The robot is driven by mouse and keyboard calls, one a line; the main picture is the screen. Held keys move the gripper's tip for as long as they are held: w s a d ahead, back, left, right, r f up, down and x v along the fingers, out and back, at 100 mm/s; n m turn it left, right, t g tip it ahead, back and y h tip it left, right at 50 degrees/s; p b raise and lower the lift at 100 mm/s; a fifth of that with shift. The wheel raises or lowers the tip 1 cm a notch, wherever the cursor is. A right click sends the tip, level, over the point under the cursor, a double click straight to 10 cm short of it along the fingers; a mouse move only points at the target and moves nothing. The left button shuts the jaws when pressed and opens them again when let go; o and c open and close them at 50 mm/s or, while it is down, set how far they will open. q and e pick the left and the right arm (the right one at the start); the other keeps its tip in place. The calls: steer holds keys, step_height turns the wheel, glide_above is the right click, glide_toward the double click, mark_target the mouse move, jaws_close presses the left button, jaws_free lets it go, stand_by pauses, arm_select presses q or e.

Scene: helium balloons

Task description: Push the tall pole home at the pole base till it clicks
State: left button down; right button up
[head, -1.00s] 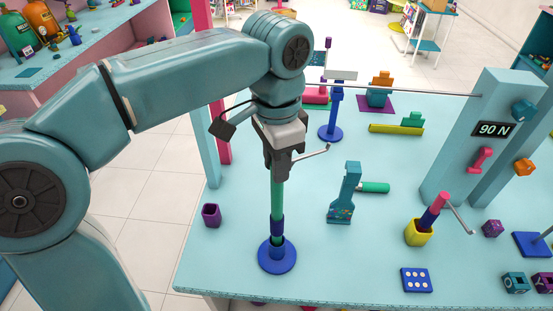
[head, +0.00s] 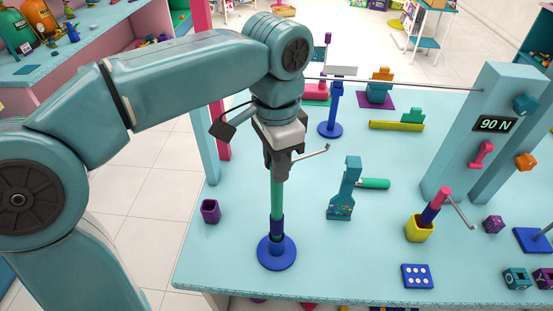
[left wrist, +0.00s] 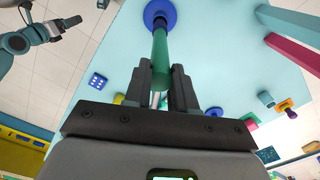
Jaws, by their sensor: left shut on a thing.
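The tall pole (head: 277,198) is green and stands upright. Its lower end goes into the blue collar of the pole base (head: 278,262), a round blue disc near the table's front edge. My left gripper (head: 280,172) is shut on the pole's upper part, well above the base. The left wrist view shows the pole (left wrist: 160,52) between my left fingers (left wrist: 159,80), running to the blue base (left wrist: 160,10). How deep the pole sits inside the collar is hidden. What looks like my right arm shows small in the left wrist view; its jaws are unclear.
A teal upright block (head: 343,190) with a green cylinder (head: 373,183) stands right of the pole. Farther right are a yellow cup (head: 419,230) holding a crank, and a block marked 90 N (head: 494,124). A purple cup (head: 210,211) stands left. A thin rod spans behind.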

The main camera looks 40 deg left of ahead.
arm_select(q)
steer(key=shift+f+b, duration=0.7)
steer(key=shift+f, duration=0.3)
steer(key=c, duration=0.8)
jaws_free()
steer(key=shift+r, duration=0.1)
steer(key=shift+c, duration=0.2)
step_height(320, 180, up, 6)
steer(key=p, duration=0.5)
steer(key=shift+p, duration=0.4)
steer(key=shift+r+p, duration=0.55)
steer(key=shift+r, duration=0.45)
